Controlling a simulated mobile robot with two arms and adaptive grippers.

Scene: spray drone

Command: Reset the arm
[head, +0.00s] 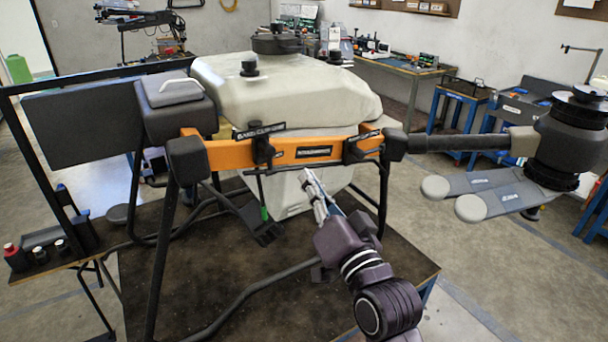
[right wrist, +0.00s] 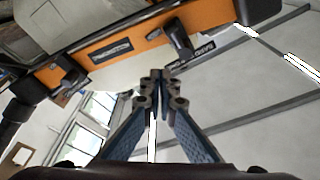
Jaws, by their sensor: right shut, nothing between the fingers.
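A large spray drone with a pale tank (head: 285,90) and an orange front bar (head: 310,152) stands on a dark table (head: 230,290). My right gripper (head: 313,185) is shut and empty, pointing up just in front of the white lower tank, below the orange bar. In the right wrist view my right gripper's fingers (right wrist: 161,85) meet at the tips, with the orange bar (right wrist: 150,35) beyond and above them. I cannot tell whether the fingers touch the drone. My left gripper does not show.
A green-tipped rod (head: 264,208) hangs from the bar beside my right gripper. Small bottles (head: 14,257) stand on a side shelf at the left. Blue workbenches (head: 458,102) stand at the back right. The floor (head: 480,255) right of the table is clear.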

